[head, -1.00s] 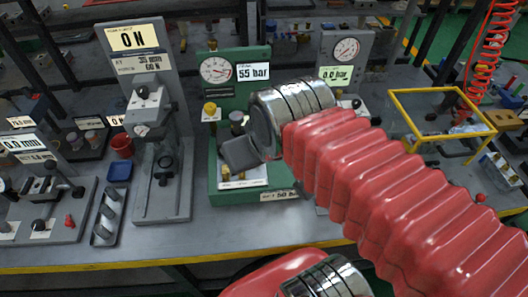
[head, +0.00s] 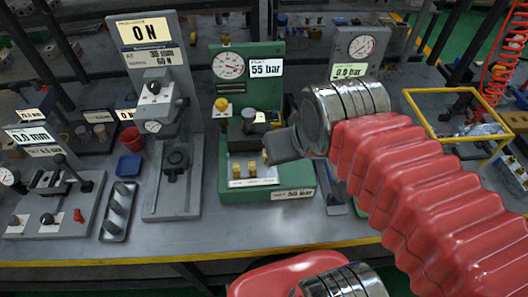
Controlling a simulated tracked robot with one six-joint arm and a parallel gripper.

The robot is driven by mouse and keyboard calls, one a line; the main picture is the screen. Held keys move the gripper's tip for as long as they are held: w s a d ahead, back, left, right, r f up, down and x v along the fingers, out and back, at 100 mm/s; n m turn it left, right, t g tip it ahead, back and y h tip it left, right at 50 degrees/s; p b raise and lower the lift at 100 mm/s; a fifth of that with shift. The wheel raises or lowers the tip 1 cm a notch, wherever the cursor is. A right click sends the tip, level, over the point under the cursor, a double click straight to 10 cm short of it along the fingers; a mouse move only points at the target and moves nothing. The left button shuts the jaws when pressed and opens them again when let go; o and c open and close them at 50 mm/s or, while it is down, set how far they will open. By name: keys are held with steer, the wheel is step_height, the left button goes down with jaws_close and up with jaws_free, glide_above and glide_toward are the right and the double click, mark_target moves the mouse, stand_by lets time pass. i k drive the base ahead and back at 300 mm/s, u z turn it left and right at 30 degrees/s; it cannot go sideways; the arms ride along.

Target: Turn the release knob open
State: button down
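The green test stand (head: 286,95) has a round gauge (head: 229,65) and a "55 bar" display (head: 266,68). A yellow knob (head: 221,104) sits on a label plate at its upper left. A dark valve block (head: 240,136) with a grey round top is right of and below it. Brass fittings (head: 252,168) stand at the front. I cannot tell which part is the release knob. My gripper (head: 272,147) is at the block's right side, pointing left, close to a small brass part (head: 265,157). Contact and finger opening are unclear from this side.
A grey force stand (head: 183,190) with a "0 N" display stands left of the green one. A grey gauge stand (head: 345,55) is behind my arm. A yellow frame (head: 440,138) is at right. A blue tray (head: 130,166) and red cup (head: 131,139) are at left.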

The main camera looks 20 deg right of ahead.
mark_target(221, 104)
steer(key=u, duration=0.45)
steer(key=k, duration=0.65)
steer(key=u, duration=1.05)
steer(key=k, duration=0.75)
steer(key=u, duration=0.05)
steer(key=i, duration=0.9)
steer(key=z, duration=0.25)
